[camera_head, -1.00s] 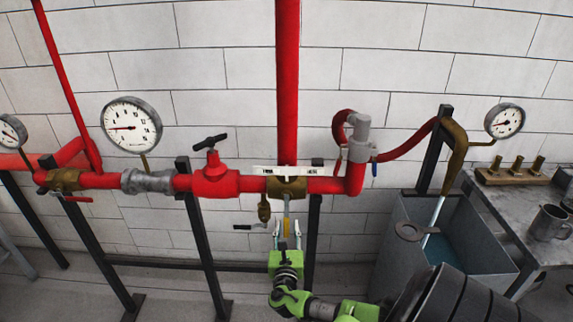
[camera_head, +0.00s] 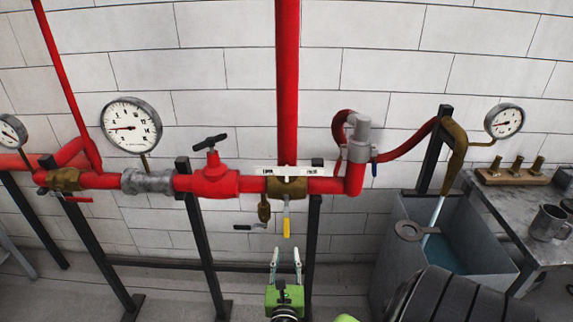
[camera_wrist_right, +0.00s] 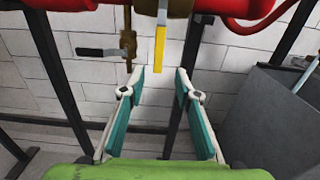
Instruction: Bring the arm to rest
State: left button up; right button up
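My right gripper (camera_head: 286,262) is open and empty, low in the middle of the head view, with its fingers pointing up at the pipework. In the right wrist view its two fingers (camera_wrist_right: 157,100) stand apart with nothing between them. A yellow-ended valve lever (camera_head: 287,226) hangs straight down from the brass valve (camera_head: 287,188) on the red pipe. The lever also shows in the right wrist view (camera_wrist_right: 160,48), beyond the fingertips and apart from them. My left gripper is not in view.
A small black-handled valve (camera_head: 252,227) hangs left of the lever. Black support posts (camera_head: 204,250) carry the red pipe (camera_head: 330,185). A grey water tank (camera_head: 400,255) and a metal table (camera_head: 545,250) with a mug (camera_head: 549,222) stand at right.

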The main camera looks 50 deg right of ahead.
jog(key=shift+s+a, duration=0.25)
dwell(0.4)
jog(key=s+a+f+m+g+y+b, duration=0.15)
jog(key=s+f, duration=0.35)
jog(key=f, duration=0.5)
jog(key=s+a+f+m+g+y, duration=0.1)
jog(key=s+f+m+g+y, duration=0.25)
jog(key=f, duration=0.65)
jog(key=s+a+f+m+g+y, duration=0.15)
jog(key=s+f, duration=0.35)
jog(key=f, duration=0.5)
jog(key=s+a+f+m+g+y+b, duration=0.1)
jog(key=s+a+f+m+g+y, duration=0.1)
jog(key=s+a+f+m, duration=0.6)
jog(key=s+a+f+m+g+y+b, duration=0.1)
jog(key=s+a+f+m+y, duration=0.4)
jog(key=s, duration=1)
jog(key=a+f+m+g, duration=0.1)
jog(key=a+f+m, duration=0.2)
jog(key=a+m, duration=0.1)
jog(key=shift+s+a+f, duration=0.15)
jog(key=shift+a, duration=0.2)
